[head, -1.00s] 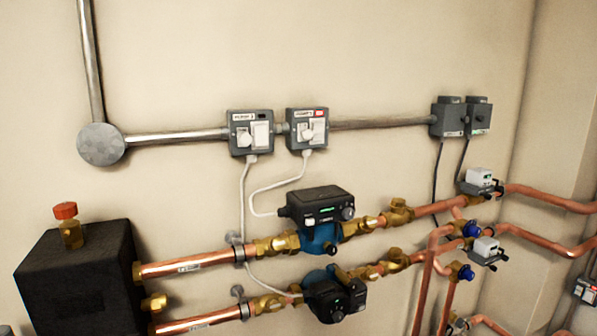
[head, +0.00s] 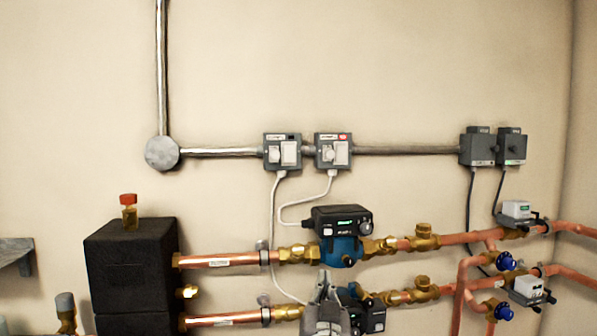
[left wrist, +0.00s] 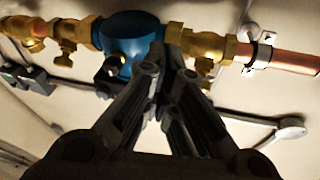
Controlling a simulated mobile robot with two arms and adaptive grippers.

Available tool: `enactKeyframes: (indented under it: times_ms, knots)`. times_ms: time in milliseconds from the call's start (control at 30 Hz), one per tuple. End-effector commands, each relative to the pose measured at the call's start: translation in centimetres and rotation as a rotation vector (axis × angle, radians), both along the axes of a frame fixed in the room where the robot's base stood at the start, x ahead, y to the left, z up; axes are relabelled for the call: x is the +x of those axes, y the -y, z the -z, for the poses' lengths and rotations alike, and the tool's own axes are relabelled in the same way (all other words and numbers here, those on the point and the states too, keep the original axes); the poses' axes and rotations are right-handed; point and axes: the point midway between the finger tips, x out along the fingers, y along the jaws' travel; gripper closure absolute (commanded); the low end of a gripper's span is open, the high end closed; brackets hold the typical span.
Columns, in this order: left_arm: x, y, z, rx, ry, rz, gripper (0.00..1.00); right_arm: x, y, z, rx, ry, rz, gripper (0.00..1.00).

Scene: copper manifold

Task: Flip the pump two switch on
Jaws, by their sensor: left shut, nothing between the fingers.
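Two grey switch boxes sit side by side on the wall conduit. The left switch box (head: 282,151) has a dark indicator, and the right switch box (head: 333,151) has a lit red one. Their labels are too small to read, so I cannot tell which is pump two. The upper pump (head: 341,235) is blue with a black head, and the lower pump (head: 370,312) is partly hidden by my left gripper (head: 326,276). That gripper is shut and empty, well below the switches. In the left wrist view its fingers (left wrist: 176,52) overlap a blue pump body (left wrist: 129,42). My right gripper is not in view.
Copper pipes (head: 225,260) with brass valves run across below the switches. White cables (head: 273,225) hang from the switch boxes. A black box (head: 130,265) stands at left. Two grey controllers (head: 477,148) are at right.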

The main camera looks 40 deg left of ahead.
Motion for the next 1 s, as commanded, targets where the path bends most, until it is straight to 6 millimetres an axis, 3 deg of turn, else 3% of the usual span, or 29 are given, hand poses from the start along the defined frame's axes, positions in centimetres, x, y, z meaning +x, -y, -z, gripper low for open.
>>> enactKeyframes:
  times_ms: [33,200,300,400,567,1000]
  knots:
    - [-0.3,-0.3,-2.6,0.016,0.065,-0.016,1.00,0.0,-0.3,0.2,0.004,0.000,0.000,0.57]
    - [-2.3,-1.2,-11.1,0.083,0.274,-0.083,1.00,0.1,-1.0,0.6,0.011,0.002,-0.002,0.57]
    - [-3.7,-1.4,-14.7,0.113,0.365,-0.114,1.00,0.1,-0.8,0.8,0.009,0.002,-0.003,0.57]
    - [-4.7,-1.6,-17.0,0.133,0.422,-0.134,1.00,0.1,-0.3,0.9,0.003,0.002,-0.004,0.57]
    - [-5.5,-1.6,-18.5,0.148,0.461,-0.147,1.00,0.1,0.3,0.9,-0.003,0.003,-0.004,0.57]
    - [-5.5,-1.5,-19.0,0.150,0.461,-0.148,1.00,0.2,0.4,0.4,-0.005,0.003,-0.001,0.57]
